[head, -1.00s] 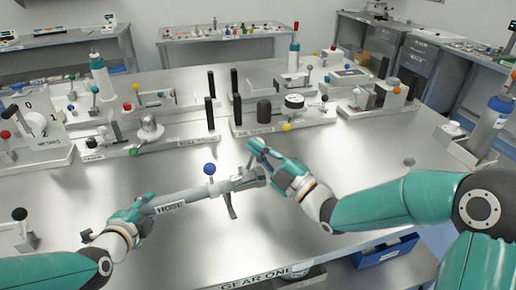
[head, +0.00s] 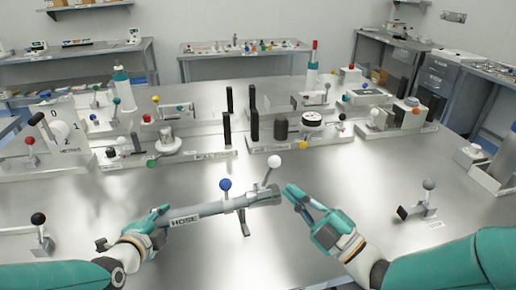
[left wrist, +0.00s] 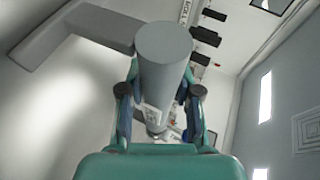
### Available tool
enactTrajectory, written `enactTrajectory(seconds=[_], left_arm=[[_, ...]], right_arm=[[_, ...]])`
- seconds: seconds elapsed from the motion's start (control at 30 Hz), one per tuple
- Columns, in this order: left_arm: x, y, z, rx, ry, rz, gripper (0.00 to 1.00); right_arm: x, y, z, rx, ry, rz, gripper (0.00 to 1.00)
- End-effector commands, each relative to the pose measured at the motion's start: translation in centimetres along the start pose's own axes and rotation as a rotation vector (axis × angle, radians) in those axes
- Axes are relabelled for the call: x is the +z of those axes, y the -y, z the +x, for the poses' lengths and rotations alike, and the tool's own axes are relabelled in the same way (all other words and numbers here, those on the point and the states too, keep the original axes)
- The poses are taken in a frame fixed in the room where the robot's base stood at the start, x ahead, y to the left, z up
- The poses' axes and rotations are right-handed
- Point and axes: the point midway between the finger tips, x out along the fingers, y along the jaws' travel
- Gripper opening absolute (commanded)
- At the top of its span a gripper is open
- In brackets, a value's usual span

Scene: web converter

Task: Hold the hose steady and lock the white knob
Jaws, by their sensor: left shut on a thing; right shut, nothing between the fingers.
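The grey hose (head: 205,211), labelled HOSE, lies roughly level over the table. My left gripper (head: 160,220) is shut on its left end. In the left wrist view, the hose's round grey end (left wrist: 165,42) shows between the fingers of my left gripper (left wrist: 160,95). The white knob (head: 274,161) stands on a tilted stem at the hose's right end. A blue knob (head: 225,184) stands mid-hose, with a grey lever (head: 243,222) hanging below. My right gripper (head: 290,193) is shut and empty, just right of the hose's right end and apart from the white knob.
Rows of fixtures with coloured knobs and black posts (head: 254,112) stand across the back of the table (head: 330,180). A black-knobbed lever (head: 38,219) is at left and a grey-knobbed lever (head: 428,185) at right. The table between hose and fixtures is clear.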

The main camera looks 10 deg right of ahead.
Motion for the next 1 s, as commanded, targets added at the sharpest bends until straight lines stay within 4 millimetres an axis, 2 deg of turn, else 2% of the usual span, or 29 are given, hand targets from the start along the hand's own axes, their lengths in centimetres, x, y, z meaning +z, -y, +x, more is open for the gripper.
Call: enactTrajectory(seconds=[0.03, 0.67, 0.7, 0.87, 1.0], left_arm=[[-0.1, -1.3, 0.1, 0.033, -0.003, -0.005, 0.00], [-0.3, -0.7, -0.1, 0.032, -0.005, -0.002, 0.00], [-0.3, -0.7, -0.1, 0.032, -0.006, -0.002, 0.36], [-0.3, -0.5, -0.2, 0.027, -0.005, -0.001, 0.62], [-0.3, -0.3, -0.2, 0.022, -0.004, 0.000, 0.62]], right_arm=[[0.1, 0.1, -0.1, 0.000, 0.000, 0.000, 0.00], [0.0, 0.1, -0.1, 0.000, -0.001, 0.000, 0.00], [0.0, 0.1, -0.1, 0.000, -0.001, 0.000, 0.00], [0.0, 0.1, -0.1, 0.000, 0.000, 0.000, 0.00], [0.0, 0.1, 0.0, 0.000, -0.001, 0.000, 0.00]])
